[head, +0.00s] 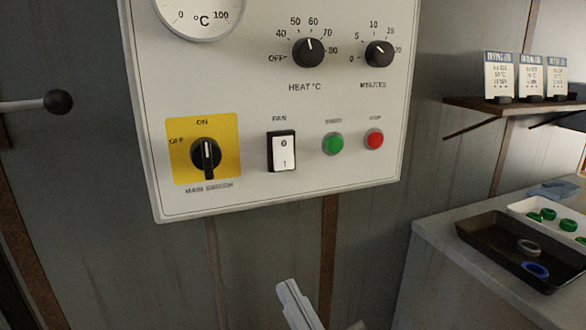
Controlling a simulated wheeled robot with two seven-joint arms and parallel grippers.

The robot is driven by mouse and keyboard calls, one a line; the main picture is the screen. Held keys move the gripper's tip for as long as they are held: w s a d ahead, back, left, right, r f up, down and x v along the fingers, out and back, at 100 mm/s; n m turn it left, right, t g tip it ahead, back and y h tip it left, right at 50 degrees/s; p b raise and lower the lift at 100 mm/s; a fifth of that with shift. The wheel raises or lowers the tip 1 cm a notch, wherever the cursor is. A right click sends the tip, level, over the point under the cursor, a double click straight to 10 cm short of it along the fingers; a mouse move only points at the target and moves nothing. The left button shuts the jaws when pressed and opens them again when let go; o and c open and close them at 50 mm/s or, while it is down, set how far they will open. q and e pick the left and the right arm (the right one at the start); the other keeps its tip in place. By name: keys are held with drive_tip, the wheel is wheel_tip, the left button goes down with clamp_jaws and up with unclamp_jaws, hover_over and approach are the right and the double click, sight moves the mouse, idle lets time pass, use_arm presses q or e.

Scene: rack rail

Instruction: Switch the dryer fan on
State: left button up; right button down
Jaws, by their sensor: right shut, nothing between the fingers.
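The fan switch (282,151) is a white rocker in a black frame on the lower middle of the light grey control panel (255,95), under the label FAN. It has a round mark at its upper end and a line mark at its lower end; which end is pressed in I cannot tell for sure. My right gripper (288,288) comes in from the bottom edge, below the panel and the switch, apart from both. Its fingers are shut with nothing between them. My left gripper is not in view.
The panel also holds the main switch knob (206,155) on a yellow plate, heat knob (308,52), minutes knob (379,54), green button (333,143) and red button (374,139). A dark tray (490,253) stands on the right counter. A black-knobbed lever (57,102) is at left.

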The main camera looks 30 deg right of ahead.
drive_tip(key=s+d+r+m+t+h, duration=0.1)
drive_tip(key=s+d+r+m+h, duration=0.1)
drive_tip(key=r+h, duration=0.3)
drive_tip(key=shift+s+d+r+m, duration=0.3)
drive_tip(key=shift+d+m, duration=0.2)
drive_tip(key=shift+d, duration=0.1)
drive_tip(key=shift+w, duration=0.1)
